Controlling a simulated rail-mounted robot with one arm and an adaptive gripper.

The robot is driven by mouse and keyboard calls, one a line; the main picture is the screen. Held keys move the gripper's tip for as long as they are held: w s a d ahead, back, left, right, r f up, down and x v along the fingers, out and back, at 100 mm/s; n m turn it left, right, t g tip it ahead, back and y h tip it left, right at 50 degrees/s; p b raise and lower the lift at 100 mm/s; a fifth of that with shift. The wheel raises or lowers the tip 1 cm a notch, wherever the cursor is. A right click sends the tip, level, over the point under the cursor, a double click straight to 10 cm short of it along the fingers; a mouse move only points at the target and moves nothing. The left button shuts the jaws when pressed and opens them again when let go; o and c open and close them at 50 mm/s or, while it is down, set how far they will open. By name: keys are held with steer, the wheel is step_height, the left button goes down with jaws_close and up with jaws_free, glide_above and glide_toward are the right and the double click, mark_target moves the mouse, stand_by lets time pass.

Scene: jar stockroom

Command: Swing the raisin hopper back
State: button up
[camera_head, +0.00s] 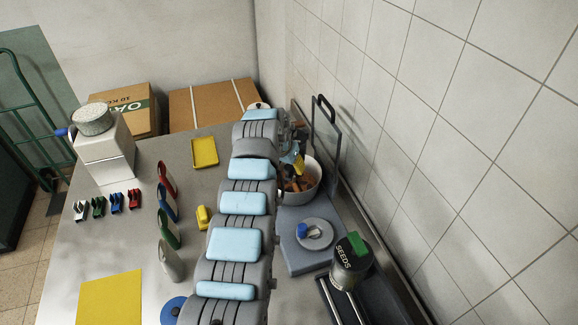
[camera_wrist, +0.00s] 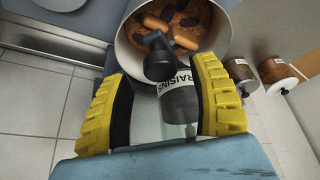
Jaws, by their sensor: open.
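The raisin hopper (camera_wrist: 178,104), a clear-grey jar labelled RAISINS with a black end piece, shows in the wrist view between the two yellow fingers of my gripper (camera_wrist: 163,80). The fingers stand apart; the hopper lies nearer the right finger, and I cannot tell whether they touch. My gripper (camera_head: 298,160) also shows in the head view, beyond my arm, mostly hidden. A white bowl (camera_wrist: 128,40) with brown pieces and dark bits lies under the black end. In the head view the bowl (camera_head: 316,190) stands right of my arm; the hopper cannot be made out there.
Two brown-filled jars (camera_wrist: 276,74) sit right of my gripper in the wrist view. A scale with a round plate (camera_head: 314,234) and a SEEDS jar (camera_head: 351,264) stand nearer in the head view. The tiled wall (camera_head: 450,130) bounds the right. A yellow tray (camera_head: 204,152) lies left.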

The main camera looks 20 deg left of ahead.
steer(key=shift+w+f, duration=0.25)
steer(key=shift+f, duration=0.45)
steer(key=shift+f, duration=0.1)
jaws_close()
